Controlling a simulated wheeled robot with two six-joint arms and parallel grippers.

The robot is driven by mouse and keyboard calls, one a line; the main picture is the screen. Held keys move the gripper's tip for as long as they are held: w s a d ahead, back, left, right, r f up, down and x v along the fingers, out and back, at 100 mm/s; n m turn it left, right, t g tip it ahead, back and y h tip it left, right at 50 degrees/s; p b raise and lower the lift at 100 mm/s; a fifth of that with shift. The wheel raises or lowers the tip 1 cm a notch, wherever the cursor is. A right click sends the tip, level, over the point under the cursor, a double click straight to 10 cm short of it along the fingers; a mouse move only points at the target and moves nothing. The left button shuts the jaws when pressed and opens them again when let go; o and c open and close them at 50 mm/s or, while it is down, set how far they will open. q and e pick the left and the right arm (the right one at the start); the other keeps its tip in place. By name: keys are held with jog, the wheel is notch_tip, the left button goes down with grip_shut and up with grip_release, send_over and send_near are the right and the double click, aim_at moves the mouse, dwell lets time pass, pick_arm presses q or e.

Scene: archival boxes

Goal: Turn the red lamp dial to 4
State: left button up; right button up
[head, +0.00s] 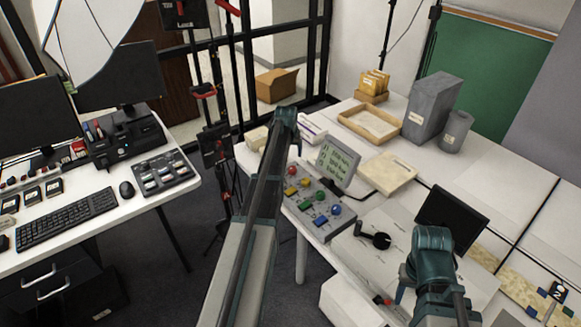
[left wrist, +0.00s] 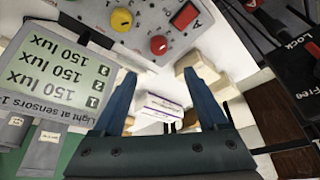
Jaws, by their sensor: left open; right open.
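The red lamp dial (head: 292,170) is the round red knob at the far left end of the grey control panel (head: 329,227) in the head view. My left gripper (left wrist: 160,74) is open and empty, apart from the dial. A display (head: 338,163) behind the panel reads 150 lux lines.
Yellow, green and blue dials and coloured buttons share the panel. A white-and-purple box (left wrist: 158,106) and a beige box (head: 387,175) lie nearby. A black crank (head: 376,240) stands to the right. A wooden tray (head: 370,124) and grey boxes stand at the back.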

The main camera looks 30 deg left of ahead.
aim_at(292, 168)
pick_arm(q)
jog(key=b+x, duration=1.3)
jog(key=x, duration=0.1)
jog(key=shift+d, duration=0.15)
jog(key=shift+r, duration=0.1)
grip_shut()
